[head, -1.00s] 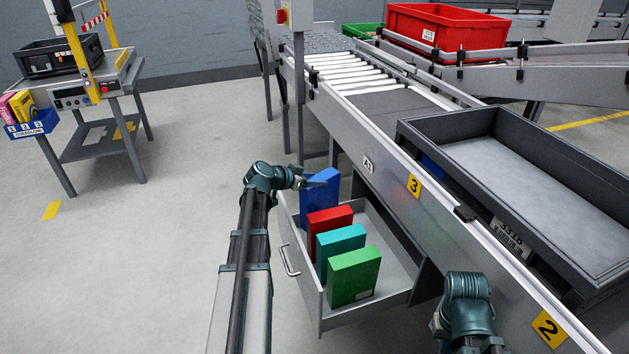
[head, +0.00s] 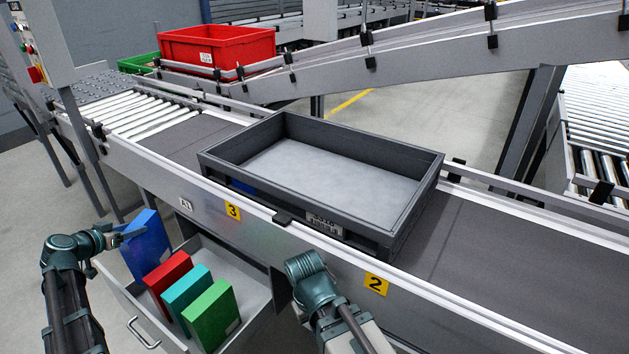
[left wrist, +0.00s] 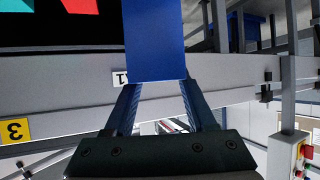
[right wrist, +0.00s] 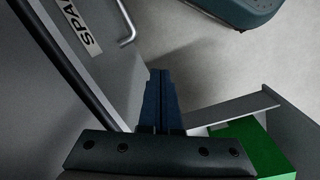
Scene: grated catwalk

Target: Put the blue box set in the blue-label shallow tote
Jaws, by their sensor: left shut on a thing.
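The blue box set (head: 150,250) stands upright at the far end of the open drawer, beside the red box. My left gripper (head: 122,238) is shut on its upper part; in the left wrist view the blue box (left wrist: 155,40) sits between the fingertips. I cannot tell whether its base touches the drawer floor. The shallow grey tote (head: 418,200) stands on the conveyor, looks empty, and has a blue label (head: 242,187) on its near side. My right gripper's fingers are hidden in the head view; in the right wrist view the right gripper (right wrist: 160,85) is shut and empty.
The drawer (head: 258,295) also holds a red box (head: 168,278), a teal box (head: 187,292) and a green box (head: 212,318). The conveyor's side rail (head: 350,262) runs between drawer and tote. A red crate (head: 218,47) stands farther back.

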